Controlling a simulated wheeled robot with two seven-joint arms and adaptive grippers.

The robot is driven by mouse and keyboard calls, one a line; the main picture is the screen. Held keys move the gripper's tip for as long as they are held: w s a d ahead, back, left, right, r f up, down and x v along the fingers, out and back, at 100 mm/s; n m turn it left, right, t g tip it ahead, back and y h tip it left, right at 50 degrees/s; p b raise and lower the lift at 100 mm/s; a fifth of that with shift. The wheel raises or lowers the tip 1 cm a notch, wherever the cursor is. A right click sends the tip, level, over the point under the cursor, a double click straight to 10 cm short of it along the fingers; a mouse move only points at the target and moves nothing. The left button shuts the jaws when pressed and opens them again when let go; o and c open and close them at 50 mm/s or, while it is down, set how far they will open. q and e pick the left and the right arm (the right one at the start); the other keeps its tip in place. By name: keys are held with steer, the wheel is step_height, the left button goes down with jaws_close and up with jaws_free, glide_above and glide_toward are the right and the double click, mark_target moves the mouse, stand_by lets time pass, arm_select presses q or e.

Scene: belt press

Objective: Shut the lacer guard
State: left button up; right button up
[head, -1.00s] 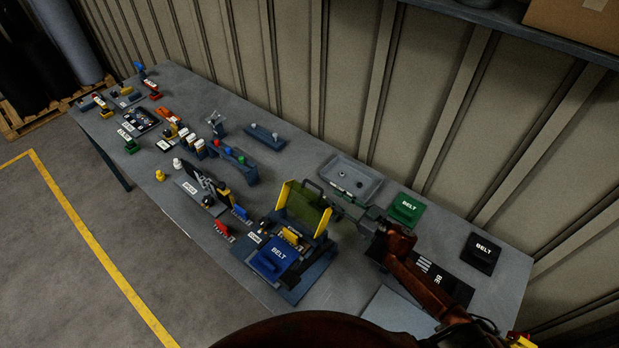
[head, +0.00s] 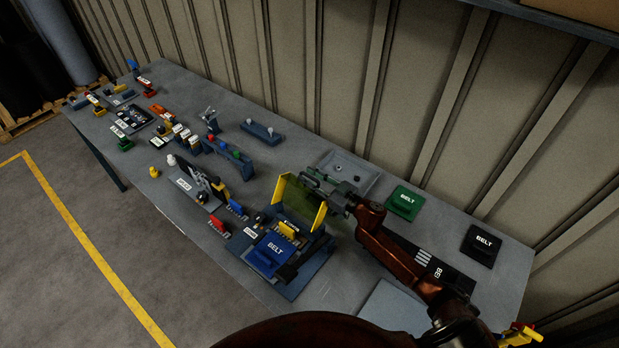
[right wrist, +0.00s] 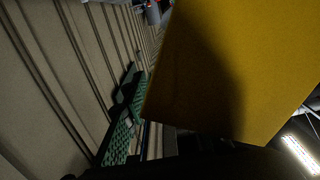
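The lacer guard, a see-through green panel with yellow side plates (head: 320,216), stands raised at the back of the lacer in the head view. A blue block marked BELT (head: 268,254) sits on the lacer's base in front of it. My right gripper (head: 318,180) is at the guard's upper back edge, by its handle. Whether it touches the guard, and whether its fingers are apart, I cannot tell. In the right wrist view a yellow plate (right wrist: 235,75) fills much of the picture, with a green textured finger pad (right wrist: 122,138) to its left. My left gripper is not in view.
A grey tray (head: 368,170) lies behind my right gripper. A green BELT block (head: 404,202) and a black BELT block (head: 482,248) lie to the right. Red (head: 219,226) and blue (head: 236,208) small parts crowd the lacer's left. The wall runs along the table's back.

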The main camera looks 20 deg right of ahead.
steer(key=shift+c, duration=2.4)
jaws_close()
steer(key=shift+s+a, duration=0.1)
steer(key=shift+a, duration=0.1)
steer(key=shift+s+a+r+n+p, duration=0.2)
steer(key=shift+s+a+n+p, duration=0.1)
steer(key=shift+a+n, duration=0.1)
steer(key=shift+s+a+r+n+p, duration=0.2)
steer(key=shift+a+n+p, duration=0.1)
steer(key=shift+n, duration=0.1)
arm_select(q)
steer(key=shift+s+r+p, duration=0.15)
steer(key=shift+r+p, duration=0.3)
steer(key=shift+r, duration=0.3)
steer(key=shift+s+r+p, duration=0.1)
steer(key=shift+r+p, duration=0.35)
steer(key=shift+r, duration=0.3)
arm_select(e)
steer(key=s+a+n, duration=0.3)
steer(key=a+n, duration=0.1)
steer(key=a, duration=0.2)
steer(key=shift+s+a, duration=0.25)
steer(key=shift+s, duration=0.1)
